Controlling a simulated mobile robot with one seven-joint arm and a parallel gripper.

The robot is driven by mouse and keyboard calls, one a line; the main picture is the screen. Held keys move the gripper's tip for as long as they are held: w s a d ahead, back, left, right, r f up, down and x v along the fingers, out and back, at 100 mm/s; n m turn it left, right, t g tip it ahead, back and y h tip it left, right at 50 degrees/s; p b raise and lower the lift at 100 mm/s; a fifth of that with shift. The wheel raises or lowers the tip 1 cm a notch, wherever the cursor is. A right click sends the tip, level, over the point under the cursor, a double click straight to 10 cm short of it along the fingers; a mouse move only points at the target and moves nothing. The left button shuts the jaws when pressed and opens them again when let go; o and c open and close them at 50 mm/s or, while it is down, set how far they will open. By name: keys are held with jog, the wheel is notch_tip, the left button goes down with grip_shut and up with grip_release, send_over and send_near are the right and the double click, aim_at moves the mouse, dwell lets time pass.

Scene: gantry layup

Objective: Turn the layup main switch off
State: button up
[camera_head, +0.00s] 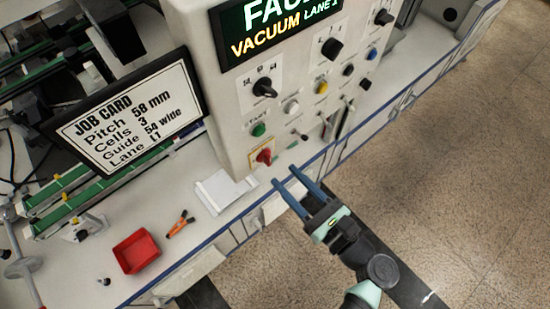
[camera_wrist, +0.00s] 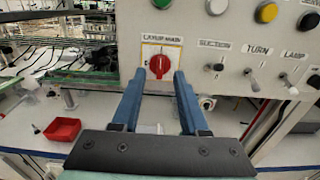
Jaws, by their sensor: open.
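The layup main switch is a red rotary knob (camera_wrist: 159,65) on a pale plate under a "LAYUP MAIN" label in the wrist view. Its red grip stands about upright. In the head view the red knob (camera_head: 264,156) is at the lower left of the grey control panel (camera_head: 233,105). My gripper (camera_head: 286,176) is in front of the panel, to the lower right of the knob, with its blue fingers apart and empty. In the wrist view my gripper (camera_wrist: 156,78) has its fingertips on either side of the knob in the picture. I see no contact with it.
Toggle levers (camera_wrist: 250,78) sit right of the knob, with green (camera_wrist: 216,6) and yellow (camera_wrist: 266,12) buttons above. A lit display (camera_head: 290,28) reads "VACUUM LANE 1". A job card screen (camera_head: 127,112) stands left.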

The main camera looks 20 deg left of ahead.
aim_at(270, 160)
jog(key=x, duration=0.5)
jog(key=shift+p, duration=0.35)
jog(key=shift+d, duration=0.1)
grip_shut()
